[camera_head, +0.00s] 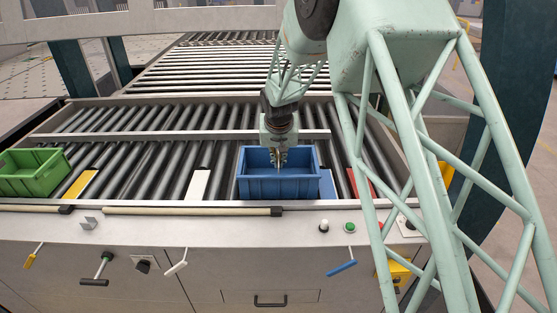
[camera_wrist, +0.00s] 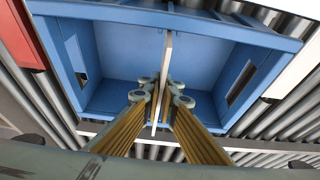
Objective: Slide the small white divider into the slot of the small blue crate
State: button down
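The small blue crate (camera_head: 278,188) sits on the rollers at the front of the conveyor, right of centre in the head view. In the wrist view the crate (camera_wrist: 110,55) fills the middle, with its inside floor and walls visible. The small white divider (camera_wrist: 167,55) stands on edge over the crate's middle, seen as a thin strip. Its far end is by the crate's far wall. My gripper (camera_wrist: 161,93) is shut on the divider, one finger on each side. In the head view my gripper (camera_head: 279,162) points down into the crate. The slot and the divider's lower edge are not clear.
A green crate (camera_head: 33,173) stands at the far left of the conveyor. Flat yellow (camera_head: 80,185), white (camera_head: 199,186) and red (camera_head: 360,184) strips lie along the rollers. A front panel (camera_head: 200,224) with buttons and levers borders the near side.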

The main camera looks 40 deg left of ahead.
jog(key=shift+f+b, duration=1.35)
jog(key=shift+f, duration=0.75)
jog(key=shift+f+b, duration=0.3)
jog(key=shift+b, duration=0.15)
jog(key=c, duration=2.9)
grip_release()
jog(key=shift+o, duration=0.2)
jog(key=shift+r, duration=0.1)
jog(key=shift+v, duration=5.9)
jog(key=shift+w+d, duration=0.1)
jog(key=shift+d, duration=0.05)
